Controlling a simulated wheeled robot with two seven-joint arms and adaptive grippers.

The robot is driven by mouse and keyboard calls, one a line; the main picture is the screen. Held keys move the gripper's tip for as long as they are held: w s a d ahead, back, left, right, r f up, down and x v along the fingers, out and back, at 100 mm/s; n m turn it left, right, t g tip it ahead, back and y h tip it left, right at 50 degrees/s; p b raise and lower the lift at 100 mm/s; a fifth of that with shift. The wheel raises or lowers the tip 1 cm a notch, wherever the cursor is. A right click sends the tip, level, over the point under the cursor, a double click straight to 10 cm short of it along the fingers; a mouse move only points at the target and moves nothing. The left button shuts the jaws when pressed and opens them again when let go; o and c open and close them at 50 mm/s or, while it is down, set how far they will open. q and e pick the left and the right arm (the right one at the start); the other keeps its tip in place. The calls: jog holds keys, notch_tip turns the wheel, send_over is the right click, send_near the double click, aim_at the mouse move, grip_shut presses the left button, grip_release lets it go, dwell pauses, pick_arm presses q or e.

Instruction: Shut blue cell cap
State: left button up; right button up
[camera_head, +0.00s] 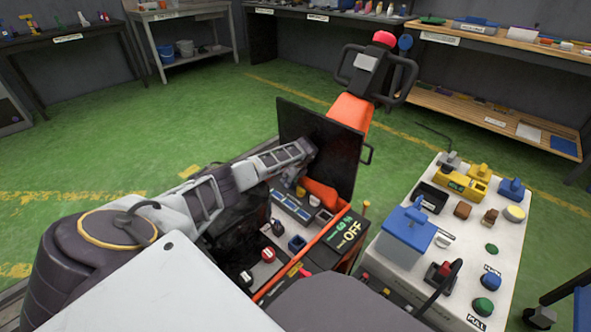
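An open orange compartment (322,238) holds several small parts, among them a small blue square part (297,243) and a row of blue strips (291,206). A blue-lidded box (408,232) stands on the white panel to the right. I cannot tell which blue part is the cell cap, or whether it is open. My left arm reaches over the compartment toward the upright black lid. My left gripper (316,160) is dark against that lid, so its fingers cannot be made out. My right gripper is not in view.
The black lid (345,165) stands upright behind the compartment, below an orange post with a black handle (378,72). The white panel (465,235) carries several knobs and blocks. Shelves and tables line the walls. The green floor between is clear.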

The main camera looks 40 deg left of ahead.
pick_arm(q)
jog(key=v, duration=1.1)
jog(key=shift+r, duration=0.25)
jog(key=shift+d+f, duration=0.1)
jog(key=shift+d, duration=0.1)
dwell(0.5)
